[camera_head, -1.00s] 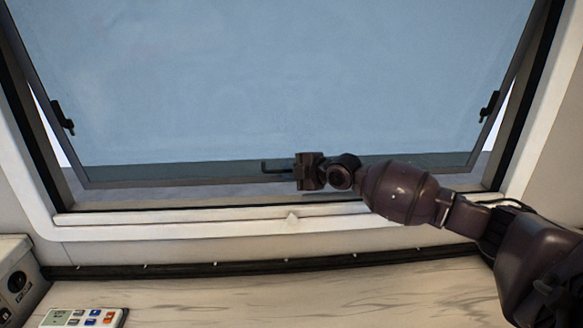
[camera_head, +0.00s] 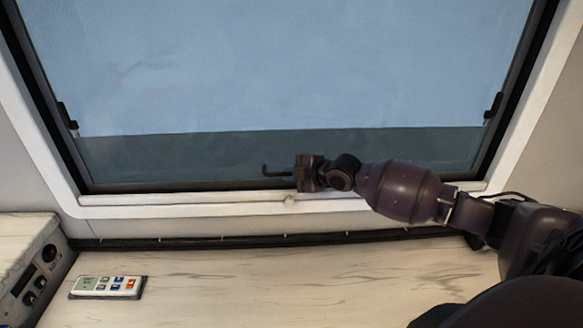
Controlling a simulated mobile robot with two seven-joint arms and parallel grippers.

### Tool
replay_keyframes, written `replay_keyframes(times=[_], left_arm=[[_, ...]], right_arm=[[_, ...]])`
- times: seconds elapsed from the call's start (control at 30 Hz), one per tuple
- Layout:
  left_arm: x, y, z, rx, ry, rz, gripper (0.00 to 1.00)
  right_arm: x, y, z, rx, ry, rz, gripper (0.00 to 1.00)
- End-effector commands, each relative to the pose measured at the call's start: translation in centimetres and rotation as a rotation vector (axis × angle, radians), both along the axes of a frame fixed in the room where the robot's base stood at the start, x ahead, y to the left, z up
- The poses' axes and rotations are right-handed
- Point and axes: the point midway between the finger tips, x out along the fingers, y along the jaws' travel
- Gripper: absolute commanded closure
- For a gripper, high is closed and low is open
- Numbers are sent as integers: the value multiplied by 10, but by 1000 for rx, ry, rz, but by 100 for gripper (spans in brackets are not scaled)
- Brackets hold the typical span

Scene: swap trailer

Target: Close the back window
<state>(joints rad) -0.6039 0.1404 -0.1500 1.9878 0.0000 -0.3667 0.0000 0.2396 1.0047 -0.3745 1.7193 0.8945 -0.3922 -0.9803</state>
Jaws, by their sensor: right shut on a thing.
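The back window (camera_head: 290,75) is a large tinted pane hinged out of view above. Its lower edge now lies along the pale frame (camera_head: 180,208), with no open gap visible there. Dark side catches sit at the left (camera_head: 67,115) and right (camera_head: 493,108) edges. My right gripper (camera_head: 298,173) is at the bottom middle of the window, shut on a thin dark hooked handle (camera_head: 274,171). The gripper hides most of the part it holds. My left gripper is not in view.
A pale marbled counter (camera_head: 270,280) lies below the window, mostly clear. A remote control (camera_head: 107,287) lies on it at the left. A box with dark knobs (camera_head: 38,268) stands at the far left.

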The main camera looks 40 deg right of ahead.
Motion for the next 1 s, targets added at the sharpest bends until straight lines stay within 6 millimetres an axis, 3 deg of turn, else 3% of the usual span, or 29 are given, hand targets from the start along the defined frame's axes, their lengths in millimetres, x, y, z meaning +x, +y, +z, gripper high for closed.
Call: replay_keyframes(times=[0.27, 0.3, 0.43, 0.77, 1.0], left_arm=[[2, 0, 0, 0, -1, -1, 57], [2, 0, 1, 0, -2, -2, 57], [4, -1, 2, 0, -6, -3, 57], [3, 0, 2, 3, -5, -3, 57], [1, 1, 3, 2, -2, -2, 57]], right_arm=[[-3, 5, -2, 9, 5, 9, 100], [-3, 6, -3, 10, 6, 9, 83], [-3, 5, -3, 8, 7, 7, 63], [-4, 2, -2, 4, 6, 5, 62], [-29, -7, 9, 1, 8, 5, 62]])
